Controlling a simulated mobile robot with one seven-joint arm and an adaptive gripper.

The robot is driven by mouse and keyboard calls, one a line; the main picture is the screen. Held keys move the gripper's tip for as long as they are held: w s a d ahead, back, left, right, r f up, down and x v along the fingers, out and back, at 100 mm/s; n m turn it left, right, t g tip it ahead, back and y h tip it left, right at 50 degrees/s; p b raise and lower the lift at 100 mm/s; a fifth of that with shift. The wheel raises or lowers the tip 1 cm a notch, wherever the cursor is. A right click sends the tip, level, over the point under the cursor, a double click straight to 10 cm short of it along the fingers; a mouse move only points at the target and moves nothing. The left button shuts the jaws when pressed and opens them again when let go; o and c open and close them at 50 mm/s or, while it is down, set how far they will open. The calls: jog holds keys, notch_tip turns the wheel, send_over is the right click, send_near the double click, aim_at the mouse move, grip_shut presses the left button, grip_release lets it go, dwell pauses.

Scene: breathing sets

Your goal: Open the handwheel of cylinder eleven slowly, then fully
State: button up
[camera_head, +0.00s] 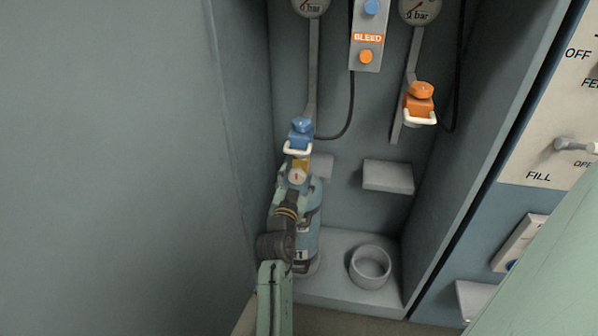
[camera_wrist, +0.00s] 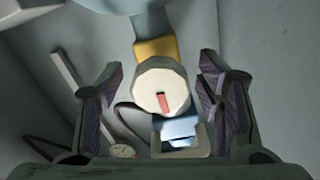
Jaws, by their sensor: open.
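The handwheel (camera_head: 297,176) is a pale round knob with a red mark, on a yellow valve body (camera_head: 300,161) at the top of a blue-green cylinder (camera_head: 309,220). A "1" shows on the cylinder's label; the rest is hidden by my arm. In the wrist view the handwheel (camera_wrist: 162,88) sits between my gripper's fingers, with a gap on each side. My gripper (camera_wrist: 160,95) is open and seems not to touch it. In the head view my gripper (camera_head: 294,182) is at the handwheel, partly hiding the cylinder. A blue connector (camera_head: 300,133) with a pale yoke stands just above the valve.
An orange connector (camera_head: 420,101) hangs to the right. Below it are a grey bracket (camera_head: 388,176) and an empty ring holder (camera_head: 370,266). A "BLEED" panel (camera_head: 367,52) hangs between two gauges. The bay's left wall (camera_head: 235,150) is close to my arm. A control panel (camera_head: 553,110) stands at right.

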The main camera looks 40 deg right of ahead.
jog(key=shift+c, duration=0.2)
jog(key=c, duration=1.1)
